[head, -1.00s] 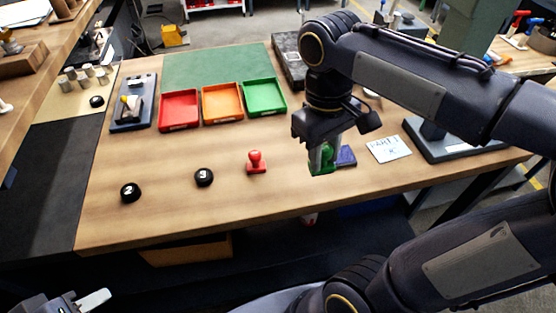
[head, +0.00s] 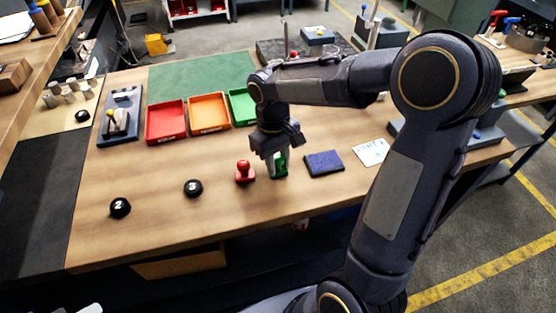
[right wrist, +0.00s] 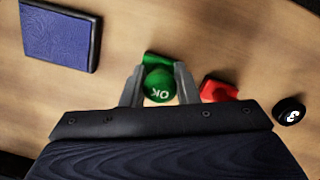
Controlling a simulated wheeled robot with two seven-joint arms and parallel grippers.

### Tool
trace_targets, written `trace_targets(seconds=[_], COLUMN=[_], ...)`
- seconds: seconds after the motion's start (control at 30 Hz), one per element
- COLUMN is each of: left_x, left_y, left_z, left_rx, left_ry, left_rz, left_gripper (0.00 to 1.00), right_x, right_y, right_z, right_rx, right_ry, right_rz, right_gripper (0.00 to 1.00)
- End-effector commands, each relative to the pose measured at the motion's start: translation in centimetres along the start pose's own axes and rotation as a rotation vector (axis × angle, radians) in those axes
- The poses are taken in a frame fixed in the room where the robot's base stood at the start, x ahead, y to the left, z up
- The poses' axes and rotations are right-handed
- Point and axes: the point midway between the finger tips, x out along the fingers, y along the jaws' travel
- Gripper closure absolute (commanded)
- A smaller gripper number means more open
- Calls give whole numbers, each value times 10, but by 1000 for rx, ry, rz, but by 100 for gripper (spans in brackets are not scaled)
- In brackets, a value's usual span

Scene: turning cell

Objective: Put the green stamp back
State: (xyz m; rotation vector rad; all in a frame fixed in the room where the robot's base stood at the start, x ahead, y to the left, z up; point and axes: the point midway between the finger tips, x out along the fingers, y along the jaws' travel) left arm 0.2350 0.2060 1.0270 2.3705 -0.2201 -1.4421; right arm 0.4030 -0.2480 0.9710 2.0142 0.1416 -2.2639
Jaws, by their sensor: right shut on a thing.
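The green stamp (head: 280,165) has a round knob marked "OK", which shows in the right wrist view (right wrist: 159,86). My right gripper (head: 274,158) is shut on the knob, with one finger on each side. The stamp is upright at the table top, just right of the red stamp (head: 244,171). I cannot tell whether its base touches the wood. The red stamp also shows beside the gripper in the right wrist view (right wrist: 217,91). The blue ink pad (head: 324,163) lies to the right of the green stamp. A pale piece of my left gripper (head: 84,309) shows at the bottom left edge.
Black knobs marked 2 (head: 120,208) and 3 (head: 193,188) stand left of the red stamp. Red (head: 166,137), orange (head: 209,127) and green (head: 240,119) trays stand behind. A white card (head: 371,152) lies at the right. The front middle of the table is clear.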

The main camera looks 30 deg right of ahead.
Motion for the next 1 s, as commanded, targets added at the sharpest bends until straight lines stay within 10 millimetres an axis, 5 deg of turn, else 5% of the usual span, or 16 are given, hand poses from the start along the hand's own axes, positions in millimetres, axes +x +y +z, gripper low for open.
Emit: trace_targets(seconds=[0.37,0.4,0.53,0.87,1.0], left_x=[3,2,2,-1,-1], left_y=[-1,-1,-1,0,0], left_z=[1,1,1,0,0], left_rx=[0,0,0,0,0], left_ry=[0,0,0,0,0], left_rz=[0,0,0,0,0], left_gripper=[64,64,64,64,64], right_x=[5,4,4,-3,-24], right_y=[0,0,0,0,0], right_z=[-1,-1,0,0,-1], right_rx=[0,0,0,0,-1], right_ry=[1,1,1,2,6], right_rz=[0,0,0,0,0], right_gripper=[87,67,51,51,51])
